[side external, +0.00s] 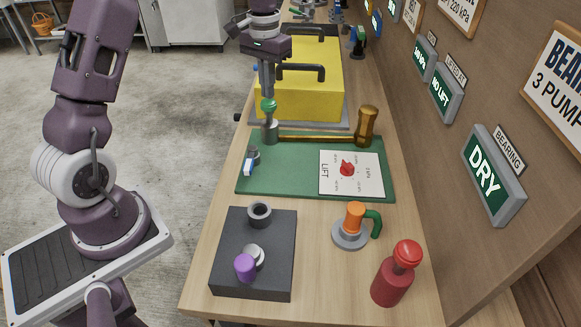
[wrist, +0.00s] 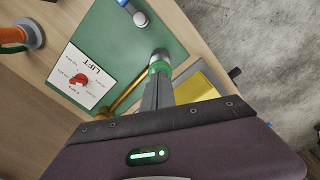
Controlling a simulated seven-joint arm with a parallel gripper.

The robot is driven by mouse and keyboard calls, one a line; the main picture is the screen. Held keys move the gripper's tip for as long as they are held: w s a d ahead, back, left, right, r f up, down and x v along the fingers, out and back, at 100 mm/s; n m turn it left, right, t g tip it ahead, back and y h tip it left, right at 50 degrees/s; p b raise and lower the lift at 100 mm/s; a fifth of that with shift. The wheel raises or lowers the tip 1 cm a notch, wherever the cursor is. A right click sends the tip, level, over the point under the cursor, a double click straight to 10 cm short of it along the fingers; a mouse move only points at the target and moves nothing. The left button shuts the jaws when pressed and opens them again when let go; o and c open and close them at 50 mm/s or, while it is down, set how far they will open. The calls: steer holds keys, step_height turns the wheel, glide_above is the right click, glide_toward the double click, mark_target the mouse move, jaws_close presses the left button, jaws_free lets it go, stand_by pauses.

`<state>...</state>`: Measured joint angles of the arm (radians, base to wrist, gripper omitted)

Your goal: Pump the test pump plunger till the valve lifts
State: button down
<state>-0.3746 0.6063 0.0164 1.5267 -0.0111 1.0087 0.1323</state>
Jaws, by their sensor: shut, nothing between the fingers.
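The test pump is a grey cylinder (side external: 270,133) with a green plunger knob (side external: 268,105), at the left of a green board (side external: 300,183). A brass pipe (side external: 315,139) runs from it to a brass valve (side external: 367,124), which stands upright. My gripper (side external: 267,94) is shut and empty, pointing down with its tips at the top of the knob; I cannot tell whether they press on it. The wrist view shows the knob (wrist: 159,67) just beyond the fingers. A white card (side external: 352,183) marked LIFT, with a red piece on it, lies on the board.
A yellow box (side external: 295,85) with black handles stands behind. In front are a dark block (side external: 253,275) with a purple knob, an orange piece (side external: 355,215) with a green handle, and a red bottle-like object (side external: 393,280). A small blue-and-white piece (side external: 249,165) lies on the board. Signs line the right wall.

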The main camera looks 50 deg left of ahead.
mark_target(268, 103)
steer(key=shift+f, duration=0.1)
steer(key=shift+f, duration=2.45)
steer(key=shift+r, duration=3.85)
